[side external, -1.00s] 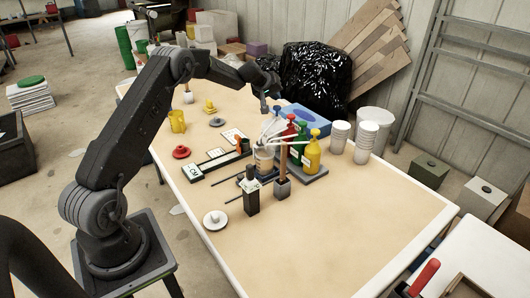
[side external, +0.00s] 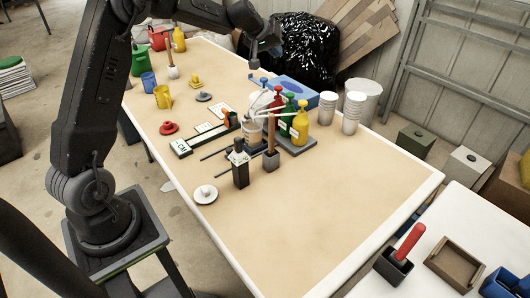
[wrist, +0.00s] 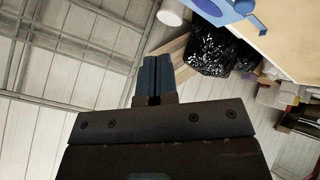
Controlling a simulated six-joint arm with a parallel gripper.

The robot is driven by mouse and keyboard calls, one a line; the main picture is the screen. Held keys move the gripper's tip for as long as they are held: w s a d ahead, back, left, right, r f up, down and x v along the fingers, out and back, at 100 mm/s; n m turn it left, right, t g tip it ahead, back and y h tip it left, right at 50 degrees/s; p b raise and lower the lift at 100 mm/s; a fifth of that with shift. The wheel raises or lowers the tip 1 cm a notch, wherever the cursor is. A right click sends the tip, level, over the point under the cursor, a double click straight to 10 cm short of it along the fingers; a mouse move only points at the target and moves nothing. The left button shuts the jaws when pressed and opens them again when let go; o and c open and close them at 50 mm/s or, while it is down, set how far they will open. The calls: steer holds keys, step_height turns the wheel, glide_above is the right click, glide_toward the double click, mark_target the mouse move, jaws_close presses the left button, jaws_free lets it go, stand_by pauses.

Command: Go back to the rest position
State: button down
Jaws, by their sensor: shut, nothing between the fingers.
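My gripper (wrist: 154,80) shows in the wrist view with its two blue fingers shut together and nothing between them. In the side view my gripper (side external: 256,62) hangs in the air above the far part of the table (side external: 300,215), near the pump bottles and well clear of the tabletop. In the wrist view a corner of the table (wrist: 295,45) shows at the top right.
A black plastic-wrapped heap (side external: 309,50) lies behind the table. The table's near right part is clear.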

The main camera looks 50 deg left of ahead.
steer(key=s+d+r+m+g+h, duration=0.15)
steer(key=s+d+r, duration=0.25)
steer(key=s+d, duration=0.45)
steer(key=s+d+r+m, duration=0.3)
steer(key=s+d+r, duration=0.1)
steer(key=s+d, duration=0.45)
steer(key=s+d+f+m, duration=0.2)
steer(key=s, duration=0.9)
steer(key=s+d+f+m+g+y, duration=0.1)
steer(key=s+d+f, duration=0.1)
steer(key=s, duration=0.9)
steer(key=shift+d+f+m, duration=0.35)
steer(key=shift+d, duration=0.4)
steer(key=shift+g, duration=0.25)
